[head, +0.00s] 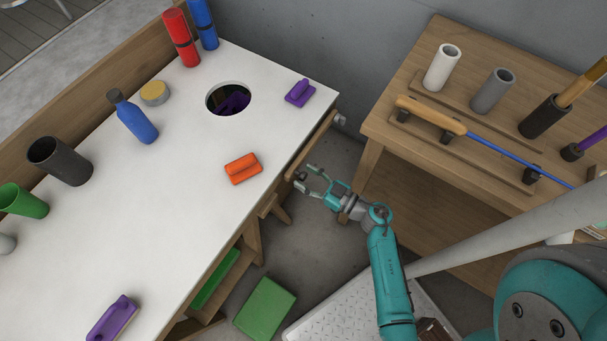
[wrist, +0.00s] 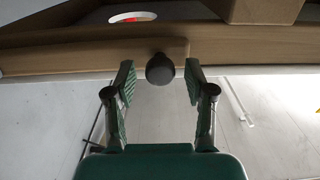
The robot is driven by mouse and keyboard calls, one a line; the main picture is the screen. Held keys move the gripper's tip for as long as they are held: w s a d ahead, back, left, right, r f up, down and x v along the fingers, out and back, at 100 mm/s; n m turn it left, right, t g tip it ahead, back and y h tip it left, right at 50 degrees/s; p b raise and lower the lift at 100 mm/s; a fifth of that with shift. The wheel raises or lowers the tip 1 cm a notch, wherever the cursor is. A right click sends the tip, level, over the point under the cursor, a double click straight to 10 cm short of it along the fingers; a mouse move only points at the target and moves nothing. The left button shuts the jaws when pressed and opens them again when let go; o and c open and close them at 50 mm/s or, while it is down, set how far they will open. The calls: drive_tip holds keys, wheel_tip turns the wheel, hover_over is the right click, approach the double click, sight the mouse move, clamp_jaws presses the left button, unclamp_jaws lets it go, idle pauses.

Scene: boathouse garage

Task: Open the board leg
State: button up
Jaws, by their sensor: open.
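A wooden board (wrist: 90,55) runs across the wrist view below the white worktop (head: 200,190). A dark round knob (wrist: 160,70) sticks out from it. I cannot tell for certain that this board is the board leg. My gripper (head: 305,180) is open beside the worktop's right edge in the head view. In the wrist view its fingers stand one on each side of the knob, with a visible gap on both sides. Nothing is held. In the head view the knob is too small to make out clearly.
On the worktop are an orange block (head: 242,168), purple blocks (head: 300,93), a blue bottle (head: 136,121), and a round hole (head: 228,99). A wooden bench (head: 440,165) with tubes and a long-handled tool stands to the right. A green box (head: 265,308) is on the floor.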

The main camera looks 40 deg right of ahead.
drive_tip(key=shift+w+a, duration=0.25)
drive_tip(key=shift+w, duration=0.35)
clamp_jaws()
